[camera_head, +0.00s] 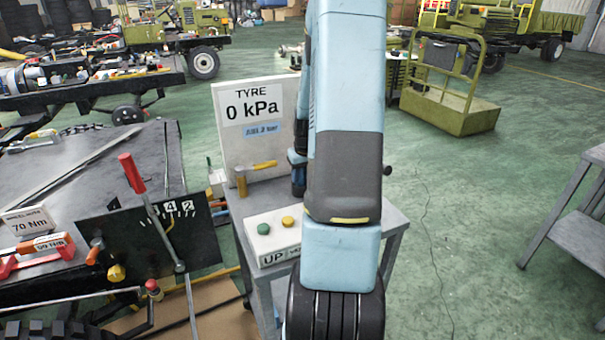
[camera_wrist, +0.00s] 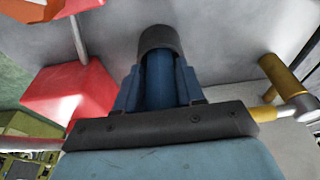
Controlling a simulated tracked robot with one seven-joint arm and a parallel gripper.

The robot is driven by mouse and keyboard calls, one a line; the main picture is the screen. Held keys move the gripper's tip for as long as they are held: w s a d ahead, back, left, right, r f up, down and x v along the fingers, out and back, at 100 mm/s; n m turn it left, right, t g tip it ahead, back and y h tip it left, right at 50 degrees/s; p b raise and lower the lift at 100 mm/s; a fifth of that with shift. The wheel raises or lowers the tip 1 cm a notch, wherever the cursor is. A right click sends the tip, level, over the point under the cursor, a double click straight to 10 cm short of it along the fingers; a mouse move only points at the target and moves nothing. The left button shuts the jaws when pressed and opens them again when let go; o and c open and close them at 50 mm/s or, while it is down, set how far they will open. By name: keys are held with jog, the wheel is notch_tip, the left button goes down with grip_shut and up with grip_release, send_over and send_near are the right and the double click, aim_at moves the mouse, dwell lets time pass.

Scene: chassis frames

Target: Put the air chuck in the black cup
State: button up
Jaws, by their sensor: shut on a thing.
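My gripper (camera_wrist: 160,88) shows in the wrist view, with its blue fingers closed on a blue cylindrical thing (camera_wrist: 160,72), which looks like the air chuck. A dark, round-edged piece (camera_wrist: 159,38) surrounds its far end; I cannot tell whether this is the black cup or part of the held thing. In the head view my arm hides most of the gripper and what it holds. Only a small blue and dark part shows left of my arm, in front of the white panel (camera_head: 226,150).
A small grey table (camera_head: 392,222) carries the panel, a yellow-handled hammer (camera_head: 241,183) and a white button box (camera_head: 272,238). In the wrist view a red block (camera_wrist: 70,92) is at left and a yellow cylinder (camera_wrist: 284,75) at right. A cluttered bench (camera_head: 80,170) stands at left.

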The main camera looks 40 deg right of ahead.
jog(key=shift+f, duration=0.2)
jog(key=o, duration=1.2)
jog(key=shift+c, duration=0.2)
jog(key=shift+r, duration=0.45)
jog(key=d+v, duration=0.1)
jog(key=v, duration=1.1)
jog(key=s+a+r+n+t, duration=0.1)
jog(key=s+a+r, duration=0.2)
jog(key=a+r, duration=0.45)
jog(key=s+a+r+n, duration=0.15)
jog(key=a+r, duration=0.25)
jog(key=a, duration=0.7)
jog(key=s+a+r+t, duration=0.1)
jog(key=s+a+r, duration=0.1)
jog(key=s+a, duration=0.3)
jog(key=s+a+r+t, duration=0.1)
jog(key=s+a+r, duration=0.2)
jog(key=s, duration=0.6)
jog(key=shift+s+a+y, duration=0.15)
jog(key=shift+a+y, duration=0.25)
jog(key=shift+a, duration=1)
